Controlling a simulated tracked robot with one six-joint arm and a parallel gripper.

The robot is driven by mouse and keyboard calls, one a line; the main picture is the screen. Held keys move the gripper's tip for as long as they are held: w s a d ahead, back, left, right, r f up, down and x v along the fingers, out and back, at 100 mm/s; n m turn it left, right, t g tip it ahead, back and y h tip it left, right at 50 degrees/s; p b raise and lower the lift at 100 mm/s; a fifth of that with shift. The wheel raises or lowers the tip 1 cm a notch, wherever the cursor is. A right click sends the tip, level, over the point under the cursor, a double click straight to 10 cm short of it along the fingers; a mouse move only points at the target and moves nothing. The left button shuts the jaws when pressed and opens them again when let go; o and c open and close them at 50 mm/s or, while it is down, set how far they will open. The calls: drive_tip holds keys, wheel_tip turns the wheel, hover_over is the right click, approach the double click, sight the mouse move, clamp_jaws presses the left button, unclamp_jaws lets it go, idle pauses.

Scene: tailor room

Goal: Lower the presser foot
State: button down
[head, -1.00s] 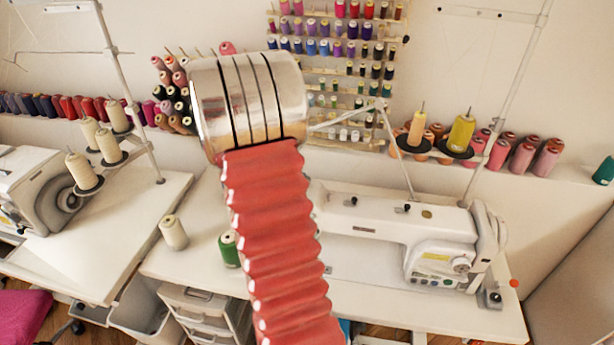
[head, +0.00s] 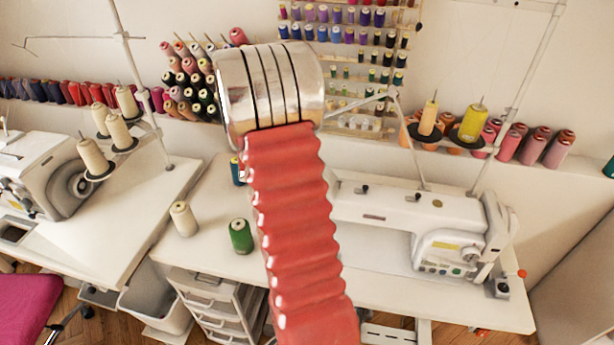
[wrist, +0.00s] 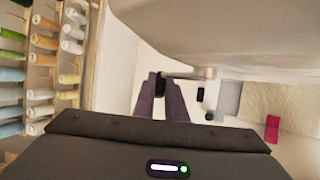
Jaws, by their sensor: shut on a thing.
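The white sewing machine (head: 400,216) stands on the right table in the head view, behind my arm. In the wrist view its pale body (wrist: 220,30) fills the top of the picture, close above my fingers. My gripper (wrist: 163,86) has two purple-grey fingers, shut on a small lever (wrist: 188,75), likely the presser foot lever, beside the machine body. The lever is a thin bar with dark parts. The presser foot and needle are not visible. In the head view my red-sleeved arm hides the gripper and the machine's left part.
A green spool (head: 241,236) and a cream spool (head: 183,218) stand on the right table (head: 215,255), left of my arm. A second sewing machine (head: 50,172) is at the left. A thread rack (head: 352,85) hangs on the wall. The magenta chair (head: 25,300) is at lower left.

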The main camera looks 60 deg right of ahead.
drive_tip(key=shift+s+a+f, duration=0.2)
drive_tip(key=shift+s+f, duration=0.2)
drive_tip(key=shift+f, duration=0.1)
drive_tip(key=shift+s+a+f, duration=0.1)
drive_tip(key=shift+s+f, duration=0.05)
drive_tip(key=c, duration=2.1)
unclamp_jaws()
drive_tip(key=o, duration=0.3)
drive_tip(key=shift+w, duration=0.2)
drive_tip(key=shift+r, duration=0.2)
